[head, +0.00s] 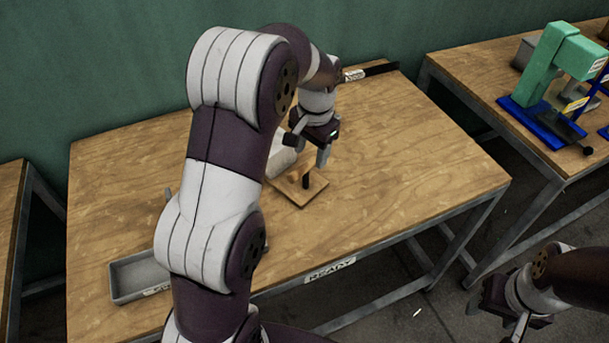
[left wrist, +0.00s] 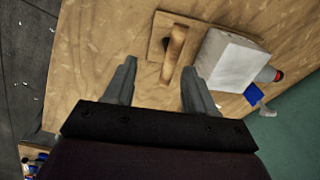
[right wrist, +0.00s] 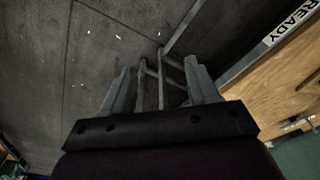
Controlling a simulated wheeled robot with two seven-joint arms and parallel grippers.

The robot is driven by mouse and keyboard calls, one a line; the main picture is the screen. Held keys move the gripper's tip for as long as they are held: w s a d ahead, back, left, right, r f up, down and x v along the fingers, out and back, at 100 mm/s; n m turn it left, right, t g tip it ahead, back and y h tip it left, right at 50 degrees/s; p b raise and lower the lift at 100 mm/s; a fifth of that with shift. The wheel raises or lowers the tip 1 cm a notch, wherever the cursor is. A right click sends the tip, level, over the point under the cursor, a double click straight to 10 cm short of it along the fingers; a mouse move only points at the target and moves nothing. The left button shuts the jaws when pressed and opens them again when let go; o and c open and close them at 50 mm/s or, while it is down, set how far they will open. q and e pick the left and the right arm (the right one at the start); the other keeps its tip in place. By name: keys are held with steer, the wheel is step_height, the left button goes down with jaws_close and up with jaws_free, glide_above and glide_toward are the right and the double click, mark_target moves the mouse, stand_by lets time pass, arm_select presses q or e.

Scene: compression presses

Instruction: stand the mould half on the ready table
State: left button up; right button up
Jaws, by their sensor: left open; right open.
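The ready table (head: 420,180) carries a READY label on its front edge. On it lies a square wooden plate (head: 288,189) with an upright peg (head: 306,182). I cannot tell for certain which piece is the mould half. My left gripper (head: 307,150) is open above the plate. In the left wrist view the peg (left wrist: 173,52) shows between and beyond its fingers, with nothing gripped. My right gripper (head: 495,315) is open and empty over the floor, right of the table.
A shallow grey tray (head: 137,277) sits at the table's left front, partly behind my left arm. A dark-handled item (head: 372,71) lies at the back edge. A green press (head: 548,65) stands on another table at right. The ready table's right half is clear.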

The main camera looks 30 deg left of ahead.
arm_select(q)
steer(key=s+d+f+n, duration=0.1)
steer(key=s+d, duration=0.2)
steer(key=s, duration=0.6)
steer(key=s+d+f+n, duration=0.2)
steer(key=s+d, duration=0.1)
steer(key=s, duration=0.6)
steer(key=shift+s+t+h, duration=0.2)
steer(key=shift+t+h, duration=0.2)
